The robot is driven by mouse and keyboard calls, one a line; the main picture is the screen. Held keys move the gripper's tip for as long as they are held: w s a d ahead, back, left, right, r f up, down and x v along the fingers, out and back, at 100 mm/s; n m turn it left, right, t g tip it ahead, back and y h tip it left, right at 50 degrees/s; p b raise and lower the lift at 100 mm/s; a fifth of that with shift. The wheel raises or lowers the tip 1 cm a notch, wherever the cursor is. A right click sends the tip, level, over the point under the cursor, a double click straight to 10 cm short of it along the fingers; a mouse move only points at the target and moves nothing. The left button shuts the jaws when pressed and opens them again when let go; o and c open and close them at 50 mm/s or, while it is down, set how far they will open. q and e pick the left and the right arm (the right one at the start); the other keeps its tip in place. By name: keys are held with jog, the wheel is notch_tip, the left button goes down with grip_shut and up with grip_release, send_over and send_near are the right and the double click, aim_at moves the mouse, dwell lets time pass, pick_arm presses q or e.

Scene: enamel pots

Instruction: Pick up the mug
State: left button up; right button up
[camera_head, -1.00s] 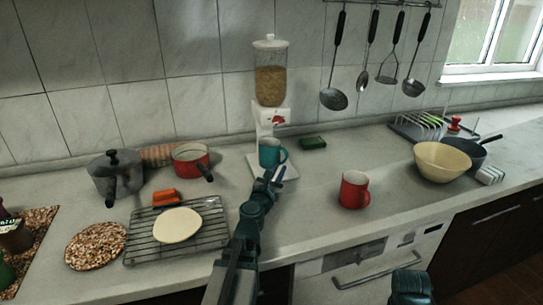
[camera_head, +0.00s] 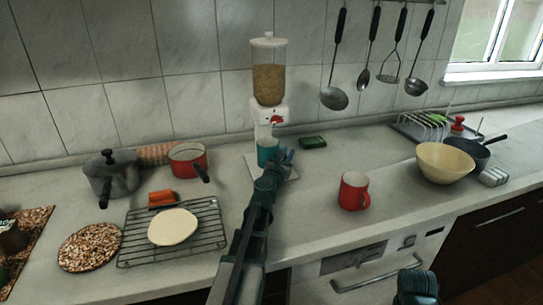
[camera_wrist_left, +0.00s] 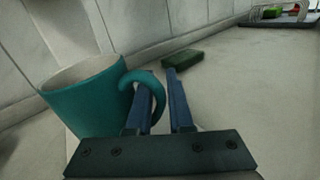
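A teal mug (camera_head: 266,151) stands upright on the white base of the cereal dispenser. My left gripper (camera_head: 285,158) is at its right side, by the handle. In the left wrist view the mug (camera_wrist_left: 90,105) is at left with its handle towards my left gripper (camera_wrist_left: 163,74). The two blue fingers are apart, and the outer part of the handle lies between them; I cannot tell whether they touch it. A second mug, red (camera_head: 353,191), stands on the counter to the right, apart from the gripper.
The cereal dispenser (camera_head: 268,82) rises behind the teal mug. A green sponge (camera_head: 313,142) lies to its right. A wire rack (camera_head: 205,239) and red pot (camera_head: 185,158) are left, a cream bowl (camera_head: 444,163) right. The counter around the red mug is clear.

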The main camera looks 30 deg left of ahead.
pick_arm(q)
jog(key=shift+w, duration=0.3)
jog(key=shift+s, duration=0.1)
grip_shut()
dwell(1.1)
